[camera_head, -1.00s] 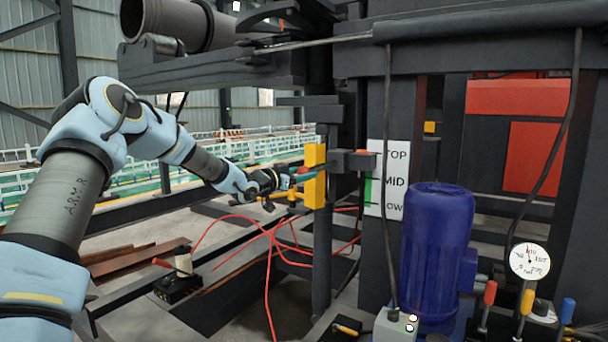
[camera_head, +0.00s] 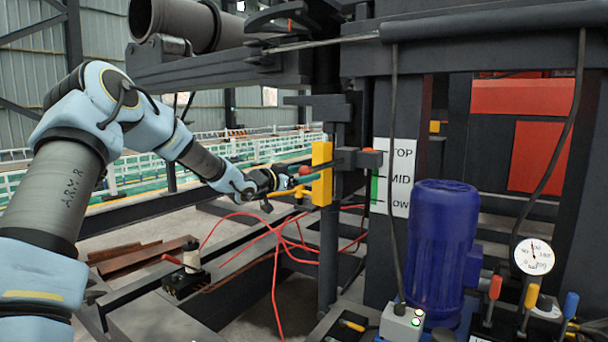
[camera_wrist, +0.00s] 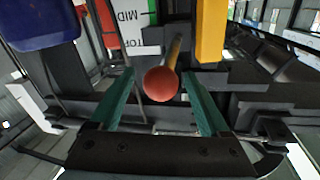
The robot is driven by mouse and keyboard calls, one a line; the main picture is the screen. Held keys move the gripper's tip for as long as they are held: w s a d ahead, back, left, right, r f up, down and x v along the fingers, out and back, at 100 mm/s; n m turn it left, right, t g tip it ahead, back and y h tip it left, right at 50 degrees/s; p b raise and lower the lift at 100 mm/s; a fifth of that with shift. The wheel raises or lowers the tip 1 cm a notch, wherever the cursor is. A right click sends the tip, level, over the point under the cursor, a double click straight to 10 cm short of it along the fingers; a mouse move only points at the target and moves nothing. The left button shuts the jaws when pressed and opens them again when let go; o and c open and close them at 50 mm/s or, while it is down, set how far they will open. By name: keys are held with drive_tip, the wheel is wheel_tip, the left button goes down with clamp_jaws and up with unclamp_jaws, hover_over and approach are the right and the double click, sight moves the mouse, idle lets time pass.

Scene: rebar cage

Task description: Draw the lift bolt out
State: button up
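The lift bolt shows as a red ball knob (camera_wrist: 161,84) on a brass-coloured rod in the wrist view. The knob (camera_head: 305,170) also shows in the head view, beside an upright yellow block (camera_head: 321,173) on the dark post. My gripper (camera_head: 308,178) is at the knob, left of the yellow block. In the wrist view my gripper (camera_wrist: 158,76) has its two green fingers apart, one on each side of the knob, with a visible gap on both sides. The rod's far end is hidden among the dark parts.
A board marked TOP, MID and LOW (camera_head: 402,165) stands right of the post, behind a hanging cable. A blue motor (camera_head: 445,255) and a gauge (camera_head: 534,257) are further right. Red hoses (camera_head: 278,245) loop below my arm. A dark beam (camera_head: 215,75) lies above it.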

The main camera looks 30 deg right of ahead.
drive_tip(key=shift+a, duration=0.1)
drive_tip(key=b+v, duration=0.1)
drive_tip(key=v, duration=0.9)
drive_tip(key=shift+a, duration=0.3)
drive_tip(key=shift+s, duration=0.1)
